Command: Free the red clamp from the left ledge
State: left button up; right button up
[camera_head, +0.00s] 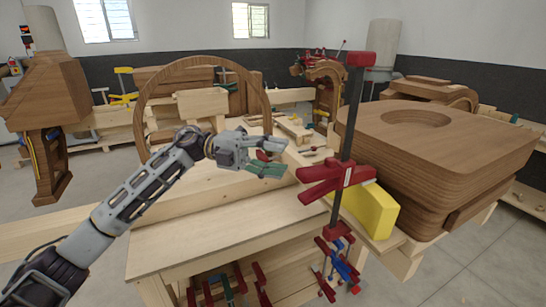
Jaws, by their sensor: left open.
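A large red clamp (348,120) with a dark upright bar stands at the right front of the wooden workbench (190,235). Its red lower jaw is beside a yellow block (371,210). More red clamps (262,285) hang at the lower left front of the bench; which one is on the left ledge I cannot tell. My left gripper (277,157) is open above the bench, left of the large clamp and apart from it. Small red and green parts show at its fingers; whether they belong to something behind is unclear. My right gripper is not in view.
A round wooden hoop (205,62) stands behind my left arm. Blue and red clamps (340,265) hang under the bench's right front. The bench's front left top is bare.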

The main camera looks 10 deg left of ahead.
aim_at(320, 164)
pick_arm(q)
jog(key=d, duration=0.3)
jog(key=s+d+p, duration=0.1)
jog(key=d, duration=0.2)
jog(key=d+p, duration=0.1)
jog(key=d, duration=0.3)
jog(key=shift+s+r, duration=0.15)
jog(key=shift+s, duration=0.2)
jog(key=shift+s+p, duration=0.1)
jog(key=shift+p, duration=0.2)
jog(key=shift+d, duration=0.1)
